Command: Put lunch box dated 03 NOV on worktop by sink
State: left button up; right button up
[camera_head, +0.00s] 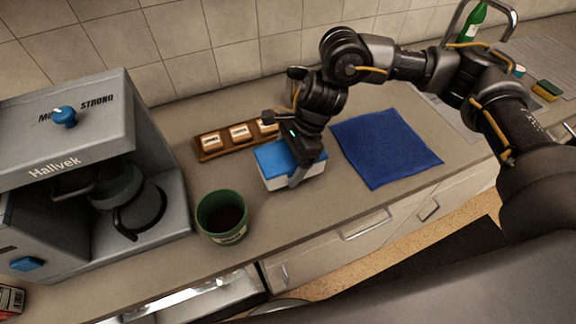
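A lunch box (276,164) with a blue lid and white body is on or just above the worktop (262,226), in the middle of the head view. No date can be read on it. My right gripper (299,168) reaches down over the box's right end. One grey finger shows against the near side of the box. The other finger is hidden, so I cannot tell whether the gripper grips the box or only stands around it. The sink area (452,112) is at the right, partly behind my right arm. My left gripper is not in view.
A blue cloth (386,148) lies right of the box. A wooden rack with small labelled blocks (238,134) lies behind it. A green mug (222,217) with dark contents and a coffee machine (84,180) stand left. A green bottle (476,22) and sponge (547,90) are far right.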

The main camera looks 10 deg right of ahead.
jog(key=shift+w+d+f+p, duration=0.1)
jog(key=shift+w+f+p, duration=0.05)
jog(key=shift+f+p, duration=0.25)
notch_tip(320, 180, down, 2)
jog(key=shift+f+p, duration=0.1)
jog(key=shift+p, duration=0.55)
jog(key=shift+w+f, duration=0.1)
jog(key=shift+f, duration=0.1)
jog(key=shift+f, duration=0.1)
jog(key=shift+f, duration=0.1)
jog(key=o, duration=1.1)
jog(key=shift+o, duration=0.2)
